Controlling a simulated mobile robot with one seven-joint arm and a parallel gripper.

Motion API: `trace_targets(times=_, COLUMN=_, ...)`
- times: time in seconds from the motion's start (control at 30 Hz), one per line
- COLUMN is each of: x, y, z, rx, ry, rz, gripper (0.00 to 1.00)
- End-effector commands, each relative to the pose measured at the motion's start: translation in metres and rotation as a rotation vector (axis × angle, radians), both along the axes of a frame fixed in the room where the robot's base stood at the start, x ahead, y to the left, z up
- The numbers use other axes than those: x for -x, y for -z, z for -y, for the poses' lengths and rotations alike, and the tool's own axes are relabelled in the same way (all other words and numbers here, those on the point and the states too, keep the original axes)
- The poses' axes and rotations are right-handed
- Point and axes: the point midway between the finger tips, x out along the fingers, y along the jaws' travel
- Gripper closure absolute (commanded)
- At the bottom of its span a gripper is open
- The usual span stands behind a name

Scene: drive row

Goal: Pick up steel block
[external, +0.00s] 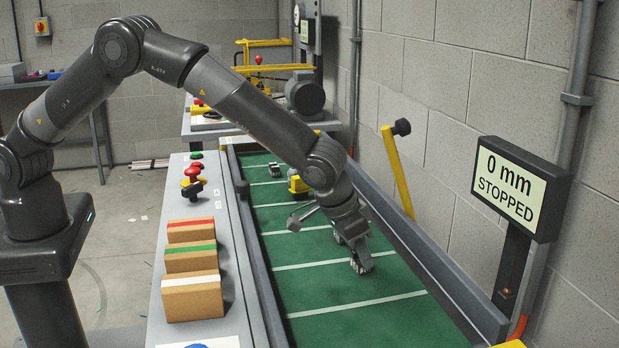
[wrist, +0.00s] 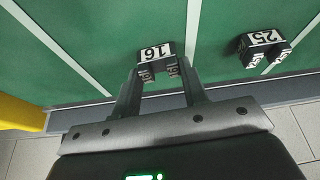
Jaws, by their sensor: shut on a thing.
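My gripper (external: 351,252) is low over the green belt. In the wrist view, my gripper (wrist: 160,76) has its fingers on either side of a small steel block marked 16 (wrist: 156,50), shut on it. The block's top and front faces show between the fingertips, and its sides are partly hidden by them. In the external view the fingers hide most of the block. I cannot tell whether it touches the belt. A second steel block marked 25 (wrist: 264,42) lies on the belt to the right in the wrist view, apart from the fingers.
The green belt (external: 330,281) has white cross lines and raised side rails. A small grey block (external: 274,170) sits farther up it. Cardboard boxes (external: 193,297) stand on the left ledge. A display (external: 508,187) reads 0 mm STOPPED. A yellow lever (external: 398,172) stands on the right.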

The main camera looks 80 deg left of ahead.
Motion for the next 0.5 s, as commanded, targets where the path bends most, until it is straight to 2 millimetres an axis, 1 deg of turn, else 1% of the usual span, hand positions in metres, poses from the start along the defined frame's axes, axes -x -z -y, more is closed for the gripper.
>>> trace_targets(times=0.27, x=0.0, y=-0.002, z=0.0, rx=0.001, ry=0.0, rz=0.001, gripper=0.9)
trace_targets(times=0.37, x=-0.001, y=-0.007, z=0.0, rx=0.001, ry=-0.001, rz=0.002, gripper=0.9)
trace_targets(times=0.5, x=-0.001, y=-0.022, z=0.0, rx=0.001, ry=-0.001, rz=0.003, gripper=0.9)
